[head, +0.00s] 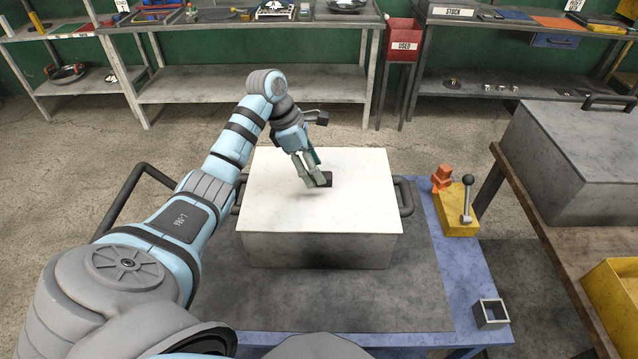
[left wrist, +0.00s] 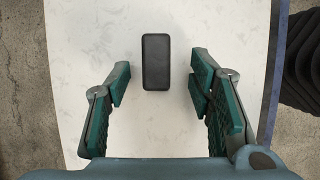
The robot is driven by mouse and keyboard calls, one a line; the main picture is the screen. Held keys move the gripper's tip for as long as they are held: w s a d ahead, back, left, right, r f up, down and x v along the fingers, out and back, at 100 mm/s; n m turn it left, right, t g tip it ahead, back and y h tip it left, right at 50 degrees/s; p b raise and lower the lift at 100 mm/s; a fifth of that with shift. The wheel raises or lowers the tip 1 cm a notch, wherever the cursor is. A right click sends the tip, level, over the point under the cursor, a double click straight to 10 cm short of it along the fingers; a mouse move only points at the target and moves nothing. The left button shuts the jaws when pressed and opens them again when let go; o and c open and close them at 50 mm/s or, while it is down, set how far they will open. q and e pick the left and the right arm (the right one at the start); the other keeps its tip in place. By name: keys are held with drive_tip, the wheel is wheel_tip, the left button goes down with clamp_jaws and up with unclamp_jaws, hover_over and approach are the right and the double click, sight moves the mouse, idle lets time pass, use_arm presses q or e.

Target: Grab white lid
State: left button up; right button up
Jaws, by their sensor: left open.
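The white lid (head: 354,207) lies flat on top of a grey metal box (head: 320,251) on the blue table. A small black handle block sits near the middle of the lid; it shows clearly in the left wrist view (left wrist: 156,62). My left gripper (head: 319,179) reaches over the lid from the left, pointing down at the handle. In the left wrist view its green-padded fingers (left wrist: 158,80) stand apart, one on each side of the handle's near end, with gaps between. They hold nothing. My right gripper does not show.
Side handles (head: 404,196) stick out from the box. A yellow block with a lever (head: 458,209) and a small square holder (head: 490,313) stand on the table's right side (head: 471,265). A large grey case (head: 575,160) stands on the right bench.

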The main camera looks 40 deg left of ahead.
use_arm(q)
drive_tip(key=shift+w+d+f, duration=0.15)
drive_tip(key=shift+w+f, duration=0.3)
drive_tip(key=shift+f, duration=0.15)
drive_tip(key=shift+w+d+f, duration=0.15)
drive_tip(key=shift+w+f, duration=0.25)
drive_tip(key=shift+f, duration=0.15)
drive_tip(key=shift+s+r, duration=0.1)
drive_tip(key=shift+s, duration=0.1)
drive_tip(key=shift+c, duration=0.2)
drive_tip(key=shift+s+r, duration=0.15)
drive_tip(key=shift+s, duration=0.15)
drive_tip(key=c, duration=1)
drive_tip(key=shift+w, duration=0.1)
clamp_jaws()
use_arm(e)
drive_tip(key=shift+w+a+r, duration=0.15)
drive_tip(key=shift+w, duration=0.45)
